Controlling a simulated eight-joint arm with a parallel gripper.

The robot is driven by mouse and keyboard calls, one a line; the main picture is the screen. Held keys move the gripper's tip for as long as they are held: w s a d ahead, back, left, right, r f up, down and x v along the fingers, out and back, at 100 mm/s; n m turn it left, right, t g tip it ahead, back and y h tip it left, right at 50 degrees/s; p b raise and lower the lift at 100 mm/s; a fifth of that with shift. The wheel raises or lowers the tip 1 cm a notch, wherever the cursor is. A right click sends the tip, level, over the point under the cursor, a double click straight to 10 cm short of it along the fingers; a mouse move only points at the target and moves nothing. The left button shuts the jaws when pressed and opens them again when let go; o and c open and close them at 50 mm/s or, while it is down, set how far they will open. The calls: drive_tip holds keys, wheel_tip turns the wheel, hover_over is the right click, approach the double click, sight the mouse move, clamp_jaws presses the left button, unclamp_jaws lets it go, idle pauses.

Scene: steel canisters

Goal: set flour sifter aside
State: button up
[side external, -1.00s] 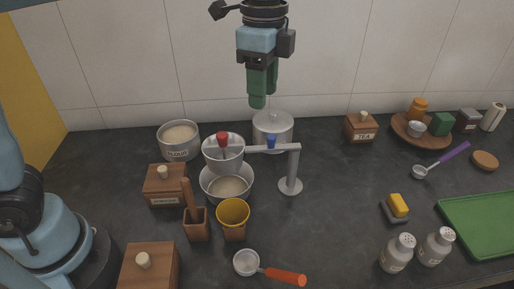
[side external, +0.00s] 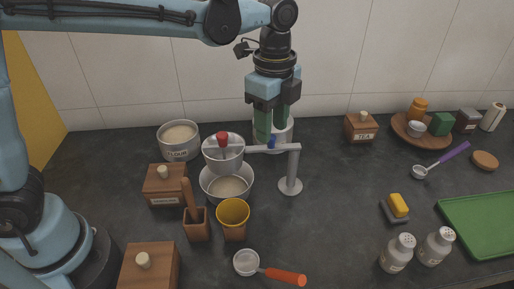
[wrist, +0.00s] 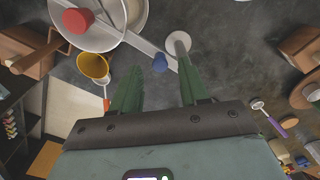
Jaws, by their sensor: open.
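The flour sifter appears to be the round steel pan (side external: 223,158) with a red knob (side external: 222,139), held over a steel bowl (side external: 213,190) of pale powder. A horizontal bar with a blue knob (side external: 272,142) joins it to an upright post (side external: 291,172). My gripper (side external: 270,138) is open and points down at the bar, in front of the lidded steel canister. In the wrist view the blue knob (wrist: 160,62) shows between my green fingertips (wrist: 158,66). I cannot tell whether they touch it. The sifter's red knob (wrist: 77,20) is at upper left there.
A flour tin (side external: 180,148) and wooden boxes stand left. The lidded steel canister (side external: 287,140) stands close behind my gripper. A yellow-lined cup (side external: 233,212) and an orange-handled scoop (side external: 284,275) are in front.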

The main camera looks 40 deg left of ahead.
drive_tip(key=shift+f, duration=1.25)
clamp_jaws()
